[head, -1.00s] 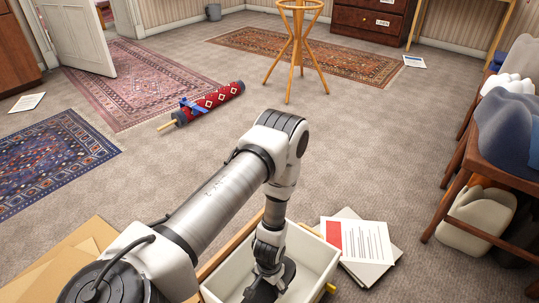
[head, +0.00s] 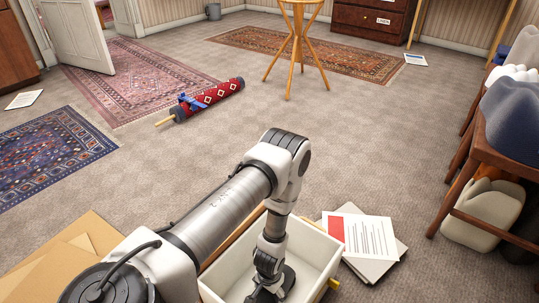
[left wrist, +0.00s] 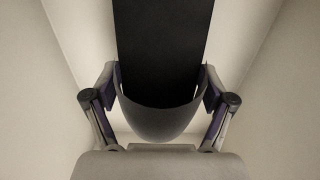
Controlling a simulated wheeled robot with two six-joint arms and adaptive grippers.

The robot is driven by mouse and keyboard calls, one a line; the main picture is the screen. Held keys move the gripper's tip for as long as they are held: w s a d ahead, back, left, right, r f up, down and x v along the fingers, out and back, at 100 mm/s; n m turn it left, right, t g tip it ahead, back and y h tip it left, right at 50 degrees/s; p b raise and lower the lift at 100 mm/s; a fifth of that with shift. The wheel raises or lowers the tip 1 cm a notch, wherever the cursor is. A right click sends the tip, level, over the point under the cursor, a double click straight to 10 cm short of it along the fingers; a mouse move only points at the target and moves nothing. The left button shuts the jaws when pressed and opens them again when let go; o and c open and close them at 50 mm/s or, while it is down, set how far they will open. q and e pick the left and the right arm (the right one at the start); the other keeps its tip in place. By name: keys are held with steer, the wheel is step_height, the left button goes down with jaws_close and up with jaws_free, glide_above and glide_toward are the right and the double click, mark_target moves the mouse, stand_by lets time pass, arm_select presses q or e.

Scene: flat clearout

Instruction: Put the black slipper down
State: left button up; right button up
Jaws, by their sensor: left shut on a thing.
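The black slipper (left wrist: 163,45) fills the upper middle of the left wrist view, with a long flat black part and a grey rounded part at its near end. My left gripper (left wrist: 162,88) is shut on it, one finger on each side of the grey part. In the head view my left arm reaches down into a white bin (head: 323,248), and the slipper (head: 289,276) shows as a dark shape low inside it. The bin's pale walls surround the slipper in the left wrist view. Whether the slipper touches the bin floor cannot be told. My right gripper is not in view.
Papers (head: 368,238) lie beside the bin on its right. Flattened cardboard (head: 65,255) lies at the left. Chairs (head: 470,190) stand along the right side. A rolled rug (head: 208,98) and a wooden stand (head: 297,45) are farther off. The carpet between is clear.

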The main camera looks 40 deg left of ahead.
arm_select(q)
steer(key=shift+f, duration=0.25)
steer(key=o, duration=1.2)
step_height(320, 180, up, 13)
steer(key=p, duration=0.8)
steer(key=shift+p, duration=0.3)
steer(key=shift+s+d+r, duration=0.2)
steer(key=shift+r, duration=0.1)
steer(key=shift+m, duration=0.4)
steer(key=s+d+r, duration=0.2)
steer(key=s, duration=0.1)
steer(key=s+d+r, duration=0.2)
steer(key=s+r, duration=0.1)
steer(key=s, duration=0.1)
steer(key=s+d+r, duration=0.2)
steer(key=s, duration=0.2)
steer(key=shift+s+d+r, duration=0.1)
steer(key=shift+d+r, duration=0.1)
steer(key=shift+d, duration=0.1)
